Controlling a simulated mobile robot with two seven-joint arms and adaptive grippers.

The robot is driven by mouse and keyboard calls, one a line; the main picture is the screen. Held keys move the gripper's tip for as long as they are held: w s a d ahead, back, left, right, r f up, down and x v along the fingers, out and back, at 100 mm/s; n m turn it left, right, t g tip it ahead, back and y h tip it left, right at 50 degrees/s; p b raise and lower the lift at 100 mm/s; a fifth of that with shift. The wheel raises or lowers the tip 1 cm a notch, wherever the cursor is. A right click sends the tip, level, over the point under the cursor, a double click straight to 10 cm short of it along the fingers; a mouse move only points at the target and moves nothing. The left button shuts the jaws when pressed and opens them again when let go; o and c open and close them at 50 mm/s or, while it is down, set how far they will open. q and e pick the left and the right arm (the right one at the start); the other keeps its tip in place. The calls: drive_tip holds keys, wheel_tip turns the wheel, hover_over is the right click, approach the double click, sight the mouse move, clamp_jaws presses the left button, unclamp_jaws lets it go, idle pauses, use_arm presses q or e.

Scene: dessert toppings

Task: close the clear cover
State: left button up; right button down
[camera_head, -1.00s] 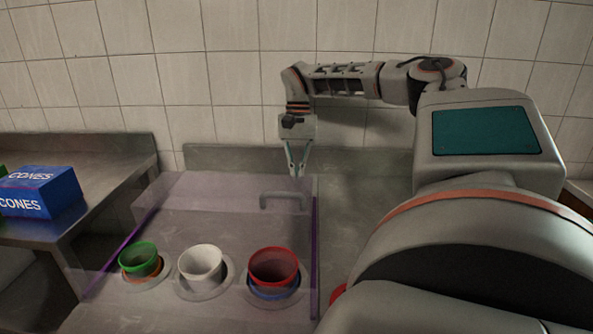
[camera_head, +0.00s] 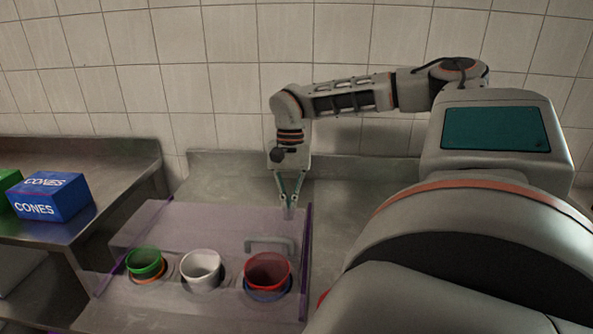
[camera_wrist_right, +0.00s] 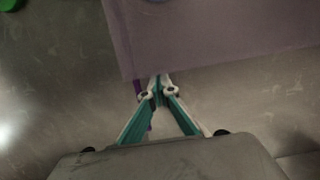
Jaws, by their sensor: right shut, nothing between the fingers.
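The clear, purple-tinted cover (camera_head: 195,228) spans the cup holder in the head view, with a grey handle (camera_head: 270,243) and purple side edges. A green cup (camera_head: 145,261), a white cup (camera_head: 201,266) and a red cup (camera_head: 268,269) show at its front part. My right gripper (camera_head: 288,212) points down at the cover's far edge, behind the handle, with its fingertips together and empty. In the right wrist view the fingertips (camera_wrist_right: 158,86) are at the edge of the tinted panel (camera_wrist_right: 215,35); I cannot tell whether they touch it. My left gripper is out of view.
A blue cones box (camera_head: 48,197) stands on the side counter (camera_head: 110,170) at the left. A tiled wall (camera_head: 230,80) and a metal ledge (camera_head: 225,165) are behind the cover. Bare counter (camera_head: 345,205) lies right of the cover.

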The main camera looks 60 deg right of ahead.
sight(286, 222)
drive_tip(key=s+a, duration=0.1)
drive_tip(key=a, duration=0.1)
drive_tip(key=s+a, duration=0.1)
drive_tip(key=a, duration=0.1)
drive_tip(key=s+a+p, duration=0.1)
drive_tip(key=a, duration=0.1)
drive_tip(key=shift+s+a, duration=0.15)
drive_tip(key=shift+a, duration=0.05)
drive_tip(key=shift+s+a+f, duration=0.15)
drive_tip(key=shift+a, duration=0.1)
drive_tip(key=v, duration=1.2)
drive_tip(key=shift+d, duration=0.3)
